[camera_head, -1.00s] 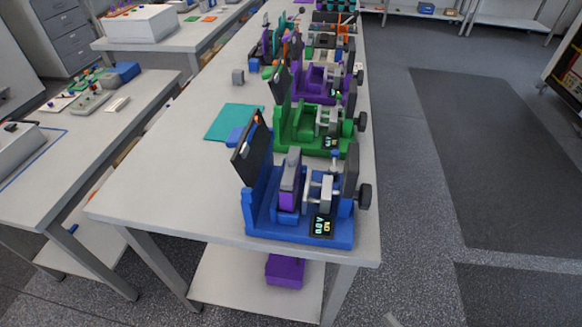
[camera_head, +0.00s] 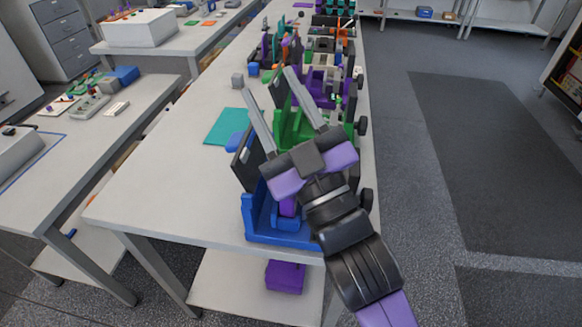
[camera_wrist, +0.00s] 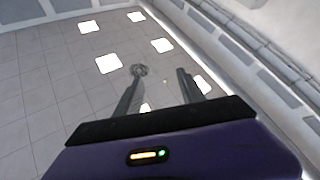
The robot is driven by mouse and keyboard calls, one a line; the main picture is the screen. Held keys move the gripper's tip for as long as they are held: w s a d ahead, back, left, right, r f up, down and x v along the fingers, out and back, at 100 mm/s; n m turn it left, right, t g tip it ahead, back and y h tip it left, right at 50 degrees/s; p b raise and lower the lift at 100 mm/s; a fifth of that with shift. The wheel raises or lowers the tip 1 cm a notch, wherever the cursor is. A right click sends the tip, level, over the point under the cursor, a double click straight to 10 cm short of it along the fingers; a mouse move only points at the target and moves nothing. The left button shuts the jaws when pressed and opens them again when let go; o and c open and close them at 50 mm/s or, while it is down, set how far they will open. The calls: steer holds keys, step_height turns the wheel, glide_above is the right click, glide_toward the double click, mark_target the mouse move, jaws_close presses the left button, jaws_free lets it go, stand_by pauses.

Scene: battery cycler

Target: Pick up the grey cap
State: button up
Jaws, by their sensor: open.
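My gripper (camera_head: 266,80) is open with its two long grey fingers spread and pointing up and away, over the blue cycler (camera_head: 262,230). In the wrist view, the fingers (camera_wrist: 160,73) are apart with nothing between them. My gripper and arm hide much of the blue cycler, including the grey-topped part seen there earlier. A bit of purple (camera_head: 288,207) shows in it.
A green cycler (camera_head: 297,122) and a purple one (camera_head: 317,83) stand behind, along the table's right side. A teal mat (camera_head: 222,127) lies left of them. The table's left front (camera_head: 165,190) is clear. The wrist view faces the ceiling lights (camera_wrist: 108,64).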

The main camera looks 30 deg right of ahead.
steer(key=w+d+r+m+g+h, duration=0.8)
steer(key=w+d+r+m+h, duration=0.15)
steer(key=m+h, duration=0.35)
steer(key=s+a+f+g+y, duration=0.2)
steer(key=s+f+g+y, duration=0.1)
steer(key=f, duration=0.3)
steer(key=s+a+f+g+y, duration=0.2)
steer(key=s+f+g, duration=0.1)
steer(key=f+g, duration=0.2)
steer(key=s+a+f+g+y, duration=0.3)
steer(key=f+g, duration=0.1)
steer(key=f, duration=0.3)
steer(key=shift+s+f+g+y, duration=0.15)
steer(key=shift+f+g+y, duration=0.15)
steer(key=shift+f, duration=0.05)
steer(key=shift+s+a+f, duration=0.1)
steer(key=shift+a+f, duration=0.05)
steer(key=shift+f, duration=0.45)
steer(key=shift+w+x, duration=0.15)
steer(key=shift+x, duration=1.55)
steer(key=shift+w+x, duration=0.15)
steer(key=shift+x, duration=1.6)
